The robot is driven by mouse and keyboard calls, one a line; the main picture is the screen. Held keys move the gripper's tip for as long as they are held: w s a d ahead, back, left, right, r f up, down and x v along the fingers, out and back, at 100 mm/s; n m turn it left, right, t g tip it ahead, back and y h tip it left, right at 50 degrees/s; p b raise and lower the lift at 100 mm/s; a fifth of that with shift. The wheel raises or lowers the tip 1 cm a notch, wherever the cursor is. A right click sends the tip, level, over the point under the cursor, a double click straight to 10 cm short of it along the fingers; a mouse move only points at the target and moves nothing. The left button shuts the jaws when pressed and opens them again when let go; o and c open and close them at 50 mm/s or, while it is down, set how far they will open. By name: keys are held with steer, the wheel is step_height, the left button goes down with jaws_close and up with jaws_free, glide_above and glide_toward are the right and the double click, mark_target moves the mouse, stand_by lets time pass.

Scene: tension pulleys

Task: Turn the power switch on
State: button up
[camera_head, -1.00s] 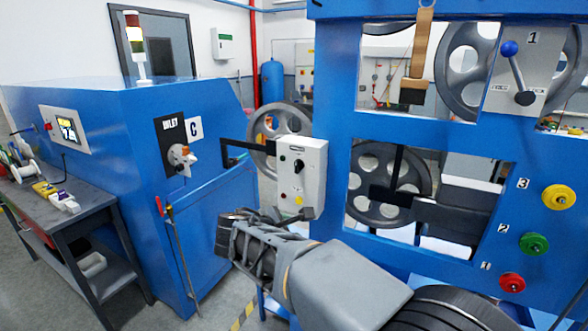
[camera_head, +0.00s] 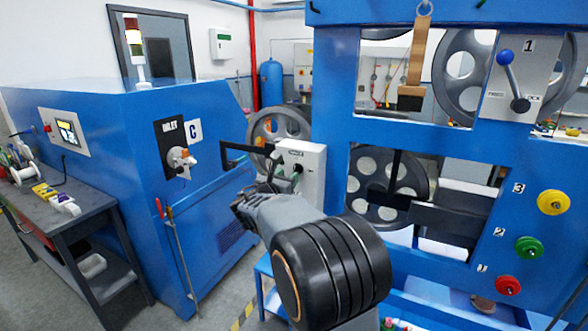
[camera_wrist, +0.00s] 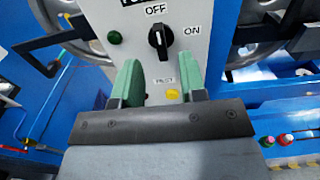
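The power switch (camera_wrist: 158,39) is a black rotary knob with a white mark, on the face of a light grey control box (camera_wrist: 200,62). In the wrist view the knob stands upright, toward the OFF label above it; the ON label is at its right. The box also shows in the head view (camera_head: 314,168), its lower part hidden by my arm. My gripper (camera_wrist: 161,70) has green fingers spread apart with nothing between them. The fingertips are just below the knob in the wrist view; contact cannot be told.
A green lamp (camera_wrist: 114,37) is left of the knob and a yellow button (camera_wrist: 172,94) shows between my fingers. A black bar handle (camera_head: 236,148) sticks out left of the box. The blue pulley frame (camera_head: 335,130) stands at right, the blue cabinet (camera_head: 225,195) at left.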

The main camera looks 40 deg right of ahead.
steer(key=shift+p+x, duration=0.45)
steer(key=shift+x, duration=1.8)
jaws_close()
